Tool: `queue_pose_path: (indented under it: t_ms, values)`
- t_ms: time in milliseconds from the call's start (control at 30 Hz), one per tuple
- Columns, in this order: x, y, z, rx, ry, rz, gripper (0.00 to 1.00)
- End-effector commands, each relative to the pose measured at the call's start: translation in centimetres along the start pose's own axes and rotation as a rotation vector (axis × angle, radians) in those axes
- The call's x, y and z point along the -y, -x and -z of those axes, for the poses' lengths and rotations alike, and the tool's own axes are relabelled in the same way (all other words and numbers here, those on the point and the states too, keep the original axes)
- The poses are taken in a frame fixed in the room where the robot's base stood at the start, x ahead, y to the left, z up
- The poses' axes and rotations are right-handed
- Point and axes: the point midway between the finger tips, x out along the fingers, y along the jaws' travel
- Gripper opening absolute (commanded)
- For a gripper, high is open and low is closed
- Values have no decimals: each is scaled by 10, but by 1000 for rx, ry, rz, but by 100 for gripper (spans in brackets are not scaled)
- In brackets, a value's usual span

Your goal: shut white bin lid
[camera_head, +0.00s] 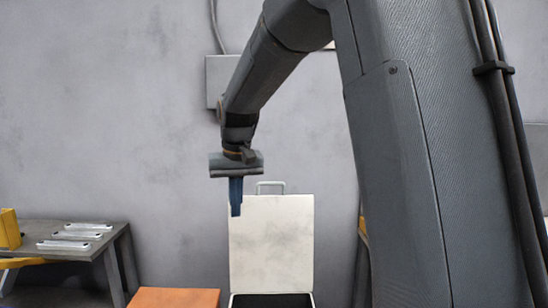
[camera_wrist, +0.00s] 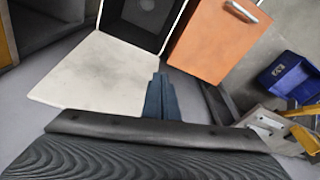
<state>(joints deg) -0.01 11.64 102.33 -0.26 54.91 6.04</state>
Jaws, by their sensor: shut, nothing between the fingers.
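The white bin's lid (camera_head: 271,243) stands open and about upright in the head view, with a grey handle (camera_head: 270,184) at its top edge. The bin's dark inside (camera_head: 272,300) shows below it, cut off by the frame. In the wrist view the lid (camera_wrist: 105,75) is a pale panel beside the open bin (camera_wrist: 143,18), whose inside is black. My gripper (camera_head: 236,213) points down with its blue fingers shut and empty. In the head view it overlaps the lid's upper left corner. In the wrist view its fingers (camera_wrist: 160,88) show near the lid's edge; I cannot tell whether they touch.
An orange lid or box top (camera_head: 174,298) with a handle (camera_wrist: 241,11) is left of the bin in the head view. A workbench (camera_head: 115,240) with metal brackets (camera_head: 75,236) stands at far left. A blue bin (camera_wrist: 285,78) shows at right in the wrist view.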

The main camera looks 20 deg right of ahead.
Motion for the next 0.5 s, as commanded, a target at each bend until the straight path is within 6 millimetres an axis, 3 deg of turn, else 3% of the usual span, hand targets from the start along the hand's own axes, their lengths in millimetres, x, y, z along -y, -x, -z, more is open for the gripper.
queue_pose_path:
  t_ms: [33,200,333,500]
  values:
    - [-22,23,35,-22,-45,-12,0]
    - [-92,60,120,-86,-166,-52,0]
    - [-136,78,159,-122,-231,-75,0]
    - [-166,88,180,-145,-273,-92,0]
